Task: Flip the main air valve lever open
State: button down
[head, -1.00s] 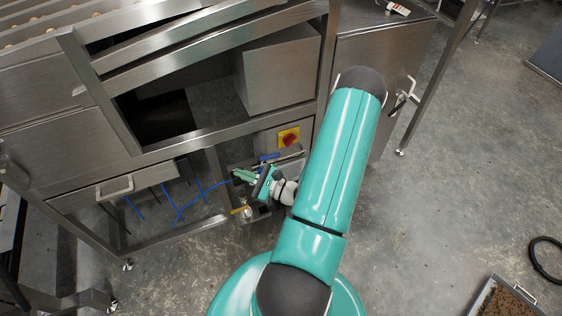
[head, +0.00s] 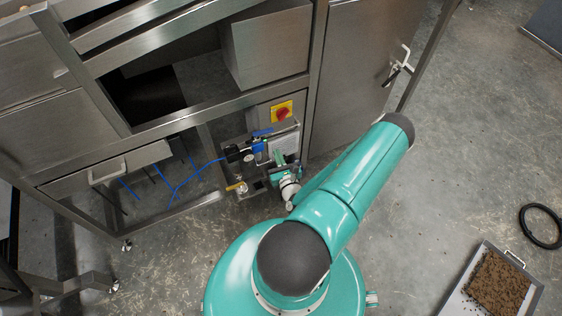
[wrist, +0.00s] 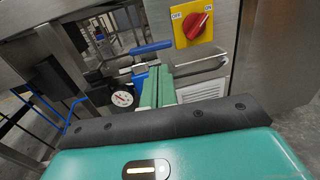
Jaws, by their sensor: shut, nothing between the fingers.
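The main air valve lever has a blue handle (wrist: 152,48), lying roughly level across the top of its valve in the wrist view. It also shows in the head view (head: 262,132), small, below the red switch. My gripper (wrist: 157,72) is shut and empty, its green fingers pointing forward just below the handle in the picture. In the head view my gripper (head: 279,156) is below and right of the lever. I cannot tell whether the fingers touch the valve. A round pressure gauge (wrist: 122,99) sits left of the fingers.
A red rotary switch (wrist: 197,25) on a yellow plate is above and right of the lever. A blue hose (head: 205,167) runs left from the valve. A yellow handle (head: 236,186) is lower left. A steel frame post (head: 315,85) stands right of the panel.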

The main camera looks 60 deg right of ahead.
aim_at(269, 132)
jog(key=x, duration=0.8)
jog(key=shift+w+d, duration=0.15)
jog(key=shift+w, duration=0.05)
jog(key=shift+w+d+r+n+t+y, duration=0.15)
jog(key=shift+w+d+n+t+y, duration=0.45)
jog(key=shift+d+n+t+y, duration=0.4)
jog(key=shift+a, duration=0.25)
jog(key=shift+s, duration=0.1)
